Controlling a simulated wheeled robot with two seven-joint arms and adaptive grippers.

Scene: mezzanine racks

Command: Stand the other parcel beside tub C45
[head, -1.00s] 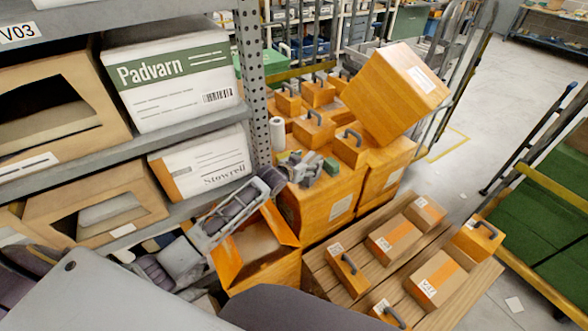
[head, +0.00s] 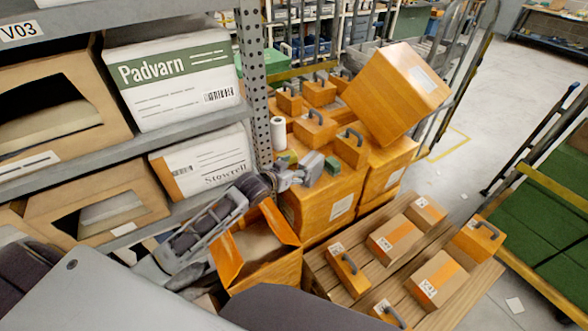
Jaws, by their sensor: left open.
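My left gripper (head: 308,170) reaches in from the left over the stacked orange boxes; it is open, and I see nothing held in it. Brown parcels with orange tape lie on a slatted wooden pallet at the lower right: one in the middle (head: 393,239), one in front (head: 437,279) and one at the back (head: 426,213). Orange handled tubs stand among them, one at the left (head: 348,272), one at the right (head: 478,238) and one cut by the lower edge (head: 391,314). Their labels are too small to read surely, so I cannot tell which is C45. My right gripper is out of view.
A perforated rack post (head: 253,80) and shelves with cartons (head: 172,75) stand close at the left. An open orange box (head: 262,270) sits below my left arm. A large tilted box (head: 396,95) rests on the stack. A green-decked cart (head: 545,215) stands right.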

